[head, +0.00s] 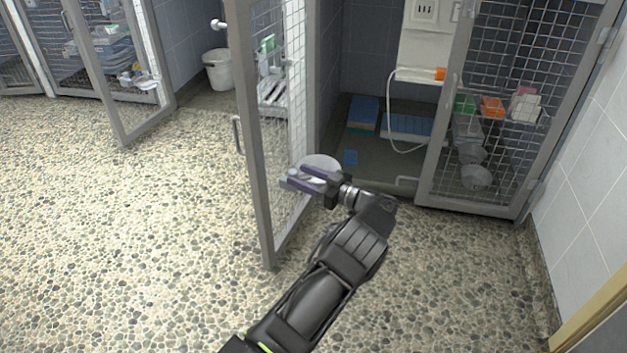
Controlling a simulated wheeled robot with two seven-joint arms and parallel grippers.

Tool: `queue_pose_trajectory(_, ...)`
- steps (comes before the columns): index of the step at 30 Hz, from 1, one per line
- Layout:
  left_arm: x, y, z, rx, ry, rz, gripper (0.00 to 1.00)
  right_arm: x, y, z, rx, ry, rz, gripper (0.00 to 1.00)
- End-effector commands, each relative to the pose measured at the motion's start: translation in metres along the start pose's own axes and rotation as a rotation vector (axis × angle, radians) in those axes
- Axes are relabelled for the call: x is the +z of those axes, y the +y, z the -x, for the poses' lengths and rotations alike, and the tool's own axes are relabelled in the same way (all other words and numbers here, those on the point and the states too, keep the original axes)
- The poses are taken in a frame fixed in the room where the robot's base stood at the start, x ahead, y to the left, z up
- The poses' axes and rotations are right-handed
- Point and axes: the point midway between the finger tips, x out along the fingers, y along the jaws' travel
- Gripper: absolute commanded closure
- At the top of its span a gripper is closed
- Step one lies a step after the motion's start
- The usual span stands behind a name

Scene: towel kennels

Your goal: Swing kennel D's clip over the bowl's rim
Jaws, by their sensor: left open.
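A pale grey bowl (322,164) shows at the open mesh door (253,130) of the kennel ahead. My left gripper (298,179) is in front of the bowl and hides its lower part. Its two fingers point left towards the door and are apart. I cannot tell whether they touch the bowl or a clip. The clip is too small or hidden to make out, and no kennel letter is readable. My right gripper is out of view.
The kennel's fixed mesh panel (497,100) stands on the right, with several containers behind it. Blue mats (405,126) lie inside. A white bucket (218,70) stands back left near another open door (120,75). The pebbled floor (120,230) at left is clear.

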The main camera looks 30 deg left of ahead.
Motion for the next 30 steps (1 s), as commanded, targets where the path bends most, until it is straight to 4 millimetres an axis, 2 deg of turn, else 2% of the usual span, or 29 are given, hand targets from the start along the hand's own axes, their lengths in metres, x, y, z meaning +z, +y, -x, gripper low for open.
queue_pose_trajectory(6, -0.001, 0.001, 0.037, 0.007, 0.004, 0.0, 0.5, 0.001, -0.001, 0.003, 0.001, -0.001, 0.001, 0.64)
queue_pose_trajectory(12, 0.001, 0.001, 0.063, 0.004, 0.003, 0.0, 0.5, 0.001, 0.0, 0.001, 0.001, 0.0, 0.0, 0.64)
queue_pose_trajectory(24, -0.001, 0.001, 0.069, 0.003, 0.0, 0.001, 0.5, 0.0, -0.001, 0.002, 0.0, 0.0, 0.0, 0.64)
queue_pose_trajectory(27, -0.012, 0.004, 0.073, 0.01, -0.003, 0.013, 0.5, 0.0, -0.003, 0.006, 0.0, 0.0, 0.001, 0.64)
queue_pose_trajectory(30, -0.042, 0.01, 0.083, 0.018, -0.034, 0.056, 0.5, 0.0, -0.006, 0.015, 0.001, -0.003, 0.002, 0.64)
